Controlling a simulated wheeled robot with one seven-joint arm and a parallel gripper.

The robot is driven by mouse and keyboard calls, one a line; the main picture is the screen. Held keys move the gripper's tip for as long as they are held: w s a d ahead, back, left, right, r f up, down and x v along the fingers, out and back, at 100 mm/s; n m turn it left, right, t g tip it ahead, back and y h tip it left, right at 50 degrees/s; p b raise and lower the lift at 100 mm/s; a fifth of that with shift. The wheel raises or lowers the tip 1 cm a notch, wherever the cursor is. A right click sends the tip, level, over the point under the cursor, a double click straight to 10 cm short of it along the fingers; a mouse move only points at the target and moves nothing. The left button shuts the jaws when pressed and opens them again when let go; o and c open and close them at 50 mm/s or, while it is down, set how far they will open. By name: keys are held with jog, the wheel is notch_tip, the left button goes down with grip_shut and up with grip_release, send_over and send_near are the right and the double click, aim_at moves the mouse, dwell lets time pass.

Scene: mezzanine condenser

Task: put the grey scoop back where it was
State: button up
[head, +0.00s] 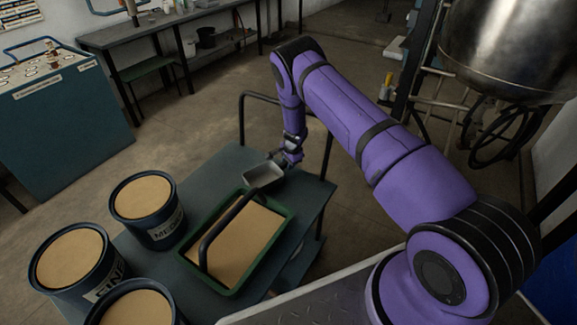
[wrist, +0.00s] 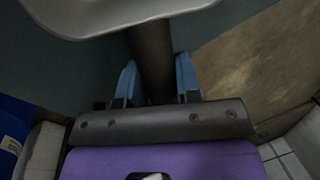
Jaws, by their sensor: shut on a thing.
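My gripper (head: 287,158) is shut on the dark handle of the grey scoop (head: 263,174). In the wrist view the blue fingers of my gripper (wrist: 158,80) stand on either side of the handle, and the pale pan of the scoop (wrist: 120,14) shows at the top, partly cut off. In the head view the scoop pan is at the far end of the green tray (head: 282,240). I cannot tell whether the pan touches anything below. The tray holds tan material and has a dark curved bar across it.
The tray sits on a blue-grey cart (head: 210,166) with a black rail (head: 241,118) at its far end. Tan-filled buckets (head: 163,237) stand on the left, one marked FINE (head: 65,289). A bare strip of cart top lies beyond the tray. A metal vessel (head: 510,45) hangs at upper right.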

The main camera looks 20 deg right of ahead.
jog(key=shift+x, duration=0.8)
jog(key=shift+s+f, duration=0.15)
jog(key=shift+s, duration=0.05)
jog(key=o, duration=1)
